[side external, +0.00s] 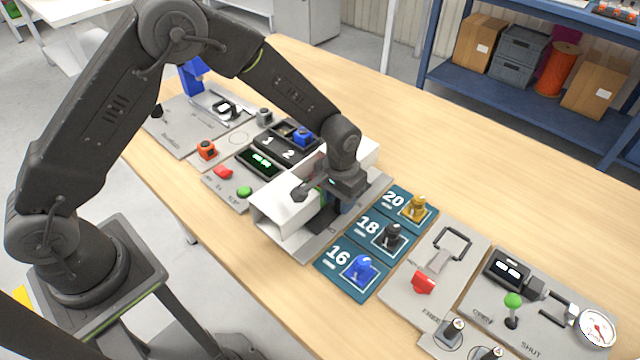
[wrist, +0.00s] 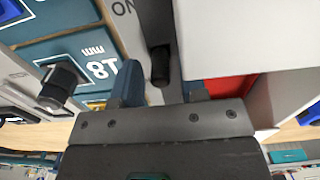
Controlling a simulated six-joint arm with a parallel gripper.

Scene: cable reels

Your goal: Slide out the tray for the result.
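A white box-like unit (side external: 283,216) stands on a grey plate in the middle of the bench. No part of it can be picked out for certain as the tray. My gripper (side external: 325,213) is low at its right side, and my wrist hides part of the unit. In the wrist view my gripper (wrist: 160,90) has its two blue fingers apart. A dark upright rod or handle (wrist: 160,65) shows between them, with gaps on both sides. The white unit (wrist: 245,35) is right of the fingers, with a red surface (wrist: 225,88) below its edge.
Blue pads marked 20, 18 and 16 (side external: 337,257) hold a yellow (side external: 417,208), a black (side external: 390,237) and a blue part (side external: 361,270) close right of the gripper. A display panel (side external: 262,162) with red and green buttons stands left. The bench behind is clear.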

